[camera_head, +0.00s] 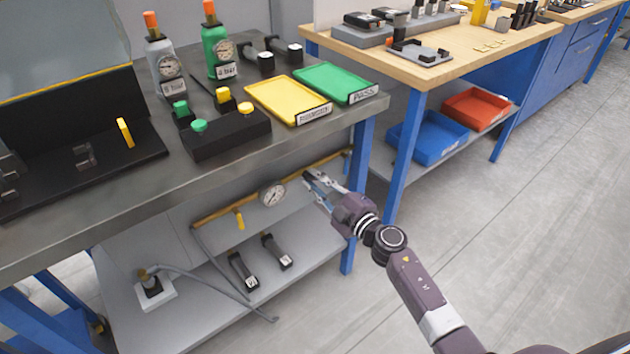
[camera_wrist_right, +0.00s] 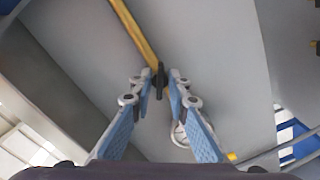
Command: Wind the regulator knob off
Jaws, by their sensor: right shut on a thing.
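The regulator knob (camera_wrist_right: 159,80) is a small black piece on the brass-yellow pipe (camera_wrist_right: 132,28) under the workbench. My right gripper (camera_wrist_right: 158,86) has its two blue-padded fingers on either side of the knob, shut on it. In the head view my right gripper (camera_head: 316,184) reaches in under the front right of the bench, at the right part of the pipe (camera_head: 215,211). There its fingers largely hide the knob. My left gripper is in neither view.
A round gauge (camera_head: 272,194) and a yellow lever (camera_head: 240,219) sit along the pipe left of my gripper. Below, the lower shelf (camera_head: 205,298) holds two black-handled pieces and a hose. The floor at right is clear.

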